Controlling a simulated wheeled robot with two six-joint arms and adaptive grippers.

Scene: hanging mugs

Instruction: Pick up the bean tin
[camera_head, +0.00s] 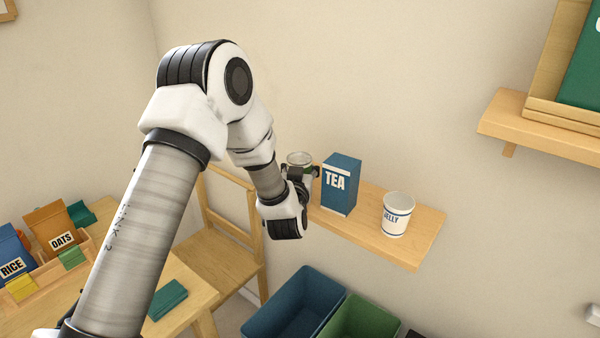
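A small tin (299,158) with a silvery top and a bit of green on its side stands at the left end of the wall shelf (405,250). Its lower part is hidden behind my gripper, and I cannot read a label, so I cannot confirm it is the bean tin. My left gripper (302,173) is at the tin, its dark fingers in front of and beside it. I cannot tell whether the fingers touch or grip it. My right gripper is not in view.
A blue TEA box (341,186) stands close right of the tin, with a white JELLY cup (397,214) further right. Blue (290,305) and green (362,318) bins are below. A wooden chair (215,258) and a table (190,290) with RICE and OATS boxes are left.

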